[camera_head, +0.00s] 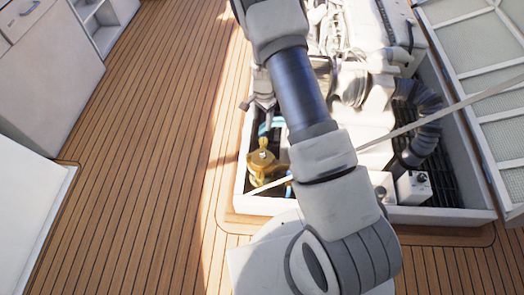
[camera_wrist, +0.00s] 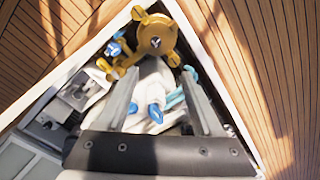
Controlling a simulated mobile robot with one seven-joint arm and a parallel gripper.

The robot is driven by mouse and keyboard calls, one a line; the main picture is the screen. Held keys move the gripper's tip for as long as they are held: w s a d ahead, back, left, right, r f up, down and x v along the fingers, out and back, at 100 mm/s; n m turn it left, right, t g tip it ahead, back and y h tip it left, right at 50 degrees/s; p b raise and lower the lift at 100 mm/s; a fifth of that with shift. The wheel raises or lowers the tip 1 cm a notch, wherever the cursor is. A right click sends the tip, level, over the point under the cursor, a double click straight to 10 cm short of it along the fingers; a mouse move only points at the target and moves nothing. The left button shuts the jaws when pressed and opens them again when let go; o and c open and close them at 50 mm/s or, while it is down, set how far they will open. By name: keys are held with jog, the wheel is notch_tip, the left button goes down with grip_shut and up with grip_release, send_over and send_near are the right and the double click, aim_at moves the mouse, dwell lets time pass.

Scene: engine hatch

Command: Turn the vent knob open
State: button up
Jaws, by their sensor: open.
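A brass fitting with a lobed top (camera_wrist: 155,38) stands in the hatch corner beyond my fingertips in the wrist view. It shows left of my arm in the head view (camera_head: 262,160). A small blue knob (camera_wrist: 115,48) sits beside the brass fitting. Another blue-ended part (camera_wrist: 154,108) shows between my fingers on a pale fitting. I cannot tell for certain which of these is the vent knob. My gripper (camera_wrist: 158,76) is open, with its fingers apart on both sides of the pale fitting in the picture; whether they touch it is unclear.
The hatch rim (camera_head: 238,175) borders the opening. A black corrugated hose (camera_head: 428,110) and a small box with a knob (camera_head: 413,187) are at the right. A raised hatch cover (camera_head: 485,60) stands beyond. The wooden deck (camera_head: 140,150) at left is clear.

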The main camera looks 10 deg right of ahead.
send_near(263, 154)
jog(key=shift+m, duration=0.3)
notch_tip(263, 154, down, 9)
jog(key=b, duration=0.5)
jog(key=shift+w+a+r, duration=0.1)
jog(key=shift+r, duration=0.05)
grip_shut()
